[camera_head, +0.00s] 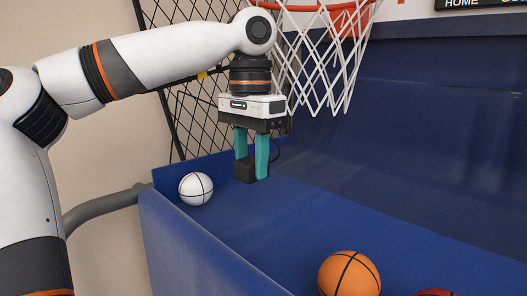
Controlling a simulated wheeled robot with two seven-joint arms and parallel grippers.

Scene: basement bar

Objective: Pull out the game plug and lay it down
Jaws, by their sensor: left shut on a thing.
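My left gripper (252,168) points down over the blue surface of the basketball game, with its two teal fingers shut on a small black plug (245,170). A thin black cord (276,150) curves beside the right finger. I cannot tell from this view whether the plug touches the blue surface (300,212) or is held just above it. No socket can be made out. My right gripper is not in view.
A white ball (195,189) lies left of the gripper by the low blue side wall. An orange basketball (349,275) and part of a red ball (434,292) are at the front. The hoop's white net (325,60) hangs close to the right of my left wrist. Black netting (190,110) stands behind.

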